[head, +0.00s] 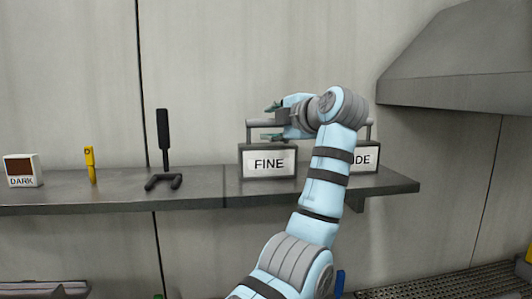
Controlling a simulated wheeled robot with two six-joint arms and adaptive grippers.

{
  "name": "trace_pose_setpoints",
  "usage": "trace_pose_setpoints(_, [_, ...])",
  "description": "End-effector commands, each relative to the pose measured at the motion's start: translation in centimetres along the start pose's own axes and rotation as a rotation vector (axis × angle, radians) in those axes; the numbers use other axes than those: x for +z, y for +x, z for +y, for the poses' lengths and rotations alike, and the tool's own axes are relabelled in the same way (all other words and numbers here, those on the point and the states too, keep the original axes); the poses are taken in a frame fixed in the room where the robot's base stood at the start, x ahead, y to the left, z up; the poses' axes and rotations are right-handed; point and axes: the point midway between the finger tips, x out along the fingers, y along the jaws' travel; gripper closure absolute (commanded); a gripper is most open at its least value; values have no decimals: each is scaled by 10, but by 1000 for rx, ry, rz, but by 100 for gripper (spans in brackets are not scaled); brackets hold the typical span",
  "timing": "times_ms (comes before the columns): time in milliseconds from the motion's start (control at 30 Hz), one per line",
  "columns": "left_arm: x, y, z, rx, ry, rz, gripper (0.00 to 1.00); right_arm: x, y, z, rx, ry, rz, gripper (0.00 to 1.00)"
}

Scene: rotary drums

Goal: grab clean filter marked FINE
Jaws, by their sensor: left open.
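The filter marked FINE (268,164) is a dark grey box with a white label and a raised bar handle (258,123). It stands upright on the shelf. My left gripper (272,121) is open at this handle, with one finger above the bar's level and one below it. I cannot tell whether the fingers touch the bar. The right part of the handle is hidden behind the gripper. My right gripper is not in view.
A similar filter (365,159), its label ending in "IDE", stands to the right, partly behind my arm. The shelf (215,190) also holds a black forked tool (163,140), a yellow tool (90,163) and a box marked DARK (21,169). A grey hood (460,65) juts out upper right.

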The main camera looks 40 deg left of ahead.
Motion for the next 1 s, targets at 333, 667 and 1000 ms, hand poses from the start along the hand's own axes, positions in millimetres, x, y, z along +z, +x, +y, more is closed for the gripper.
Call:
trace_pose_setpoints(333, [0,14,1,1,-2,-1,65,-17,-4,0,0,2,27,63])
trace_pose_setpoints(667, [0,14,1,1,-2,-2,100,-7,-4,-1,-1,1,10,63])
trace_pose_setpoints(1000, [1,13,1,-1,1,-3,100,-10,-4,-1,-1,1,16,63])
